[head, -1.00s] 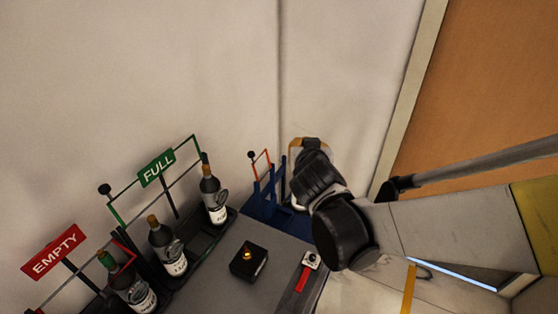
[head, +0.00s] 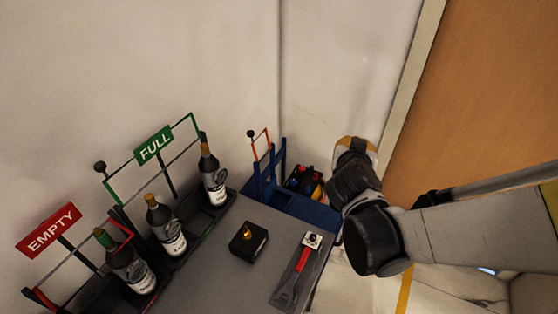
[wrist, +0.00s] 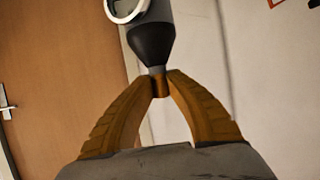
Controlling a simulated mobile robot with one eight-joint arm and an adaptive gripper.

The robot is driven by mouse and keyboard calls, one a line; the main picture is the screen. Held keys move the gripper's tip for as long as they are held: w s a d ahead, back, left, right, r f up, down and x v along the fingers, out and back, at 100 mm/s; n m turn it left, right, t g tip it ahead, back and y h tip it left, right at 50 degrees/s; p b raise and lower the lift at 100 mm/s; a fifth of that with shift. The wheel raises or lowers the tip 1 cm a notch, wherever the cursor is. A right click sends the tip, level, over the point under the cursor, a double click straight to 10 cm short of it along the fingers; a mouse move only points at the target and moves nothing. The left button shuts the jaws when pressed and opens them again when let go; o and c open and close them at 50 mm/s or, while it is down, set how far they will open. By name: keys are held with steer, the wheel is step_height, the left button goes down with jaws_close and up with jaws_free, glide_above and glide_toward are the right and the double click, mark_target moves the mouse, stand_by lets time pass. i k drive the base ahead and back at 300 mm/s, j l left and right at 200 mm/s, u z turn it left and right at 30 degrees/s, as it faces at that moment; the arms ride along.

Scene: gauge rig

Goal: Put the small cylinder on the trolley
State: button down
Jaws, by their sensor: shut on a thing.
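My gripper (wrist: 158,95) is shut on the brown neck of the small cylinder (wrist: 152,42). In the wrist view the cylinder has a dark tapered shoulder, a grey body and a white ring mark, and its far end is cut off. In the head view my gripper (head: 357,145) is to the right of the blue trolley (head: 268,196), apart from it in the picture. The held cylinder is mostly or fully hidden there behind my wrist. The trolley has a blue upright frame and carries a dark crate (head: 305,182) with red, blue and yellow items.
A grey bench (head: 215,270) holds a black box with an amber knob (head: 248,242) and a red-handled tool (head: 300,262). Bottles (head: 213,178) stand in racks under a green FULL sign (head: 154,145) and a red EMPTY sign (head: 48,231). An orange-brown door (head: 490,110) is at right.

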mark_target(279, 202)
steer(key=i+l+u, duration=0.4)
steer(key=l, duration=0.4)
steer(key=i+l+u, duration=0.2)
steer(key=l+u, duration=0.2)
steer(key=l, duration=0.45)
steer(key=i+l+u, duration=0.1)
steer(key=l+u, duration=0.35)
steer(key=l, duration=0.5)
steer(key=l+u, duration=0.4)
steer(key=l, duration=0.55)
